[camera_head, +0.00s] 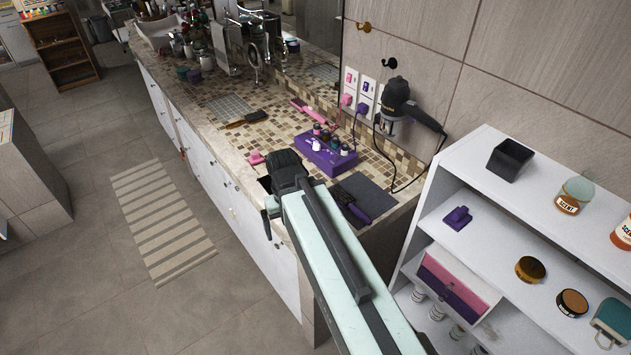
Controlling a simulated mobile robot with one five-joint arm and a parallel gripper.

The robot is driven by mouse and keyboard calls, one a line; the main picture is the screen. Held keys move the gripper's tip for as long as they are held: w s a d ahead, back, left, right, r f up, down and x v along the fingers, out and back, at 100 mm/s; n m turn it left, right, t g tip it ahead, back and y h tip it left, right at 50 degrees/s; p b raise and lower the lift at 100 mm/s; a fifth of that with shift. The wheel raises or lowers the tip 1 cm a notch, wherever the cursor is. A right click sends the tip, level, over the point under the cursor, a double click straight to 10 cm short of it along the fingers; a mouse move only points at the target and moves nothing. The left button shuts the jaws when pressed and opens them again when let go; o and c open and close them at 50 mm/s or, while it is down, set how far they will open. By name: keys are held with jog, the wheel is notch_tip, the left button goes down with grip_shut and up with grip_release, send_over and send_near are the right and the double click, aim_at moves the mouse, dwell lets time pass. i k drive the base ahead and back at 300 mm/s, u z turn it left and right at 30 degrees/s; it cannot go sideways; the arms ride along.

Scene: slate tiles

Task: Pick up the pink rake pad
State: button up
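A small pink object (256,158), which looks like the pink rake pad, lies on the mosaic-tiled counter (205,108) near its front edge. My gripper (268,205) is over the counter's front edge, nearer the camera and just below the pink object in the picture. They look apart. My arm hides most of the gripper's fingers, and I cannot tell whether they are open or shut. Nothing is visible in them. A longer pink brush-like tool (308,110) lies farther back by the wall.
A purple tray (325,160) with small jars stands right of my gripper. A dark mat (372,200) and a purple-handled brush (350,206) lie nearer. A brown-bristled brush (246,119) lies farther along. A white shelf unit (490,205) stands at right. The floor at left is mostly free, with a striped rug (160,220).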

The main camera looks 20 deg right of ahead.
aim_at(255, 158)
jog(key=u, duration=1.8)
jog(key=i, duration=1.3)
jog(key=z, duration=1.35)
jog(key=i, duration=1)
jog(key=u, duration=0.05)
